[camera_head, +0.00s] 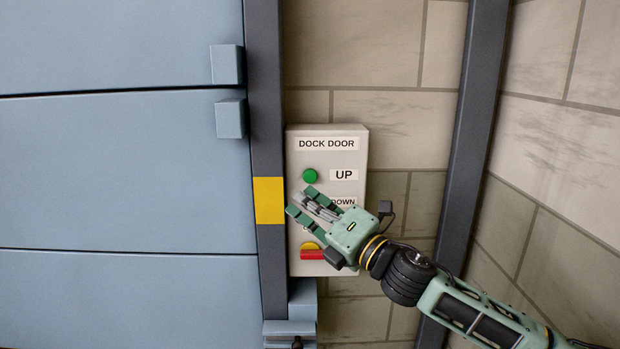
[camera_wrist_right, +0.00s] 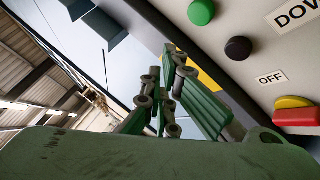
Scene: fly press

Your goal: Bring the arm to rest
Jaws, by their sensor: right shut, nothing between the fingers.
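My right gripper (camera_head: 299,201) is shut and empty. It hangs in front of the lower half of a pale control box (camera_head: 326,131) labelled DOCK DOOR, with its fingers pointing left. In the wrist view the fingers (camera_wrist_right: 168,75) stand beside the box face, and I see no finger on a button. The green button (camera_head: 310,175) is next to the UP label. A dark button (camera_wrist_right: 238,48) shows near the DOWN label in the wrist view. The red and yellow part (camera_head: 314,255) is at the box's bottom, partly behind the gripper. My left gripper is not in view.
A blue panelled door (camera_head: 120,170) fills the left side, with two blue blocks (camera_head: 226,64) at its edge. A dark post with a yellow patch (camera_head: 269,200) stands beside the box. Another dark post (camera_head: 470,130) and a block wall (camera_head: 560,150) are at the right.

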